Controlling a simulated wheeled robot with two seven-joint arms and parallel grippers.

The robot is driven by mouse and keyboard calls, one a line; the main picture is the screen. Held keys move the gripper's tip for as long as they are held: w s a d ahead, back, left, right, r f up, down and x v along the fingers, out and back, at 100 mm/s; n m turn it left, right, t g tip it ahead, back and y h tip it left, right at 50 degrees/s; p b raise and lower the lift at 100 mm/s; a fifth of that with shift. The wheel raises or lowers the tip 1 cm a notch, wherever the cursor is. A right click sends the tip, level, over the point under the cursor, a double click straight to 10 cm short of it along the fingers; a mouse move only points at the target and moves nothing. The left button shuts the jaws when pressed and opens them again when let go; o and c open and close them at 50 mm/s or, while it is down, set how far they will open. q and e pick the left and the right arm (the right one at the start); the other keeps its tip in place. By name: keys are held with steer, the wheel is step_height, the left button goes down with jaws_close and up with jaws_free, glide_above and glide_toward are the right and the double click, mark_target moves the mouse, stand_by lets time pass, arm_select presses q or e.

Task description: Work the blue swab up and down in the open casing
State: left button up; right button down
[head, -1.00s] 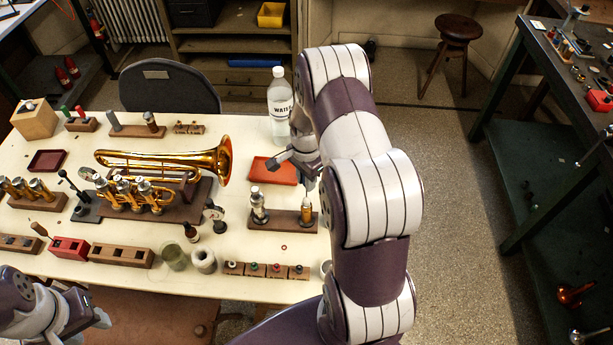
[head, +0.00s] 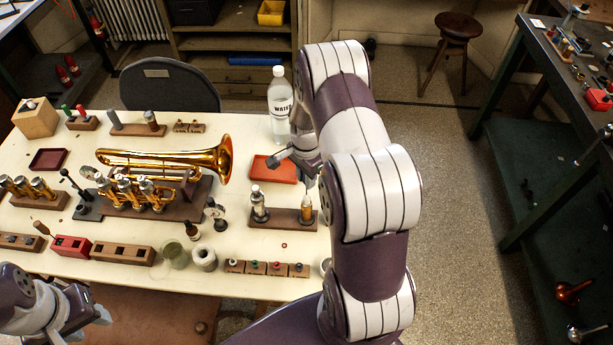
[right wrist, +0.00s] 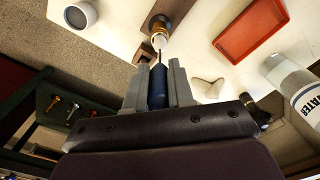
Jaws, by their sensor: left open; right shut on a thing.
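The gold horn (head: 165,165) lies on a dark holder at the table's left middle. Its upright valve casings (head: 125,190) are in front; I cannot tell which one is open. My right gripper (head: 295,165) is over the right end of a wooden stand (head: 283,215), well right of the horn. In the right wrist view its fingers (right wrist: 157,85) are shut on the blue swab's handle (right wrist: 157,90). A thin rod runs from it toward an amber-and-white fitting (right wrist: 160,42) on the stand; contact is unclear. My left gripper (head: 92,312) is open at the lower left.
A water bottle (head: 280,105) and a red tray (head: 275,168) stand near my right arm. A silver-capped bottle (head: 258,203) is on the same stand.

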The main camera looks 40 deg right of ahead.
steer(key=shift+f, duration=0.15)
steer(key=shift+f+b, duration=1.35)
steer(key=shift+f, duration=0.35)
steer(key=shift+r+p, duration=1.65)
steer(key=shift+r, duration=0.3)
steer(key=shift+f, duration=0.2)
steer(key=shift+f+b, duration=1.35)
steer(key=shift+f, duration=0.35)
step_height(320, 180, up, 4)
steer(key=p, duration=0.3)
steer(key=shift+f, duration=0.3)
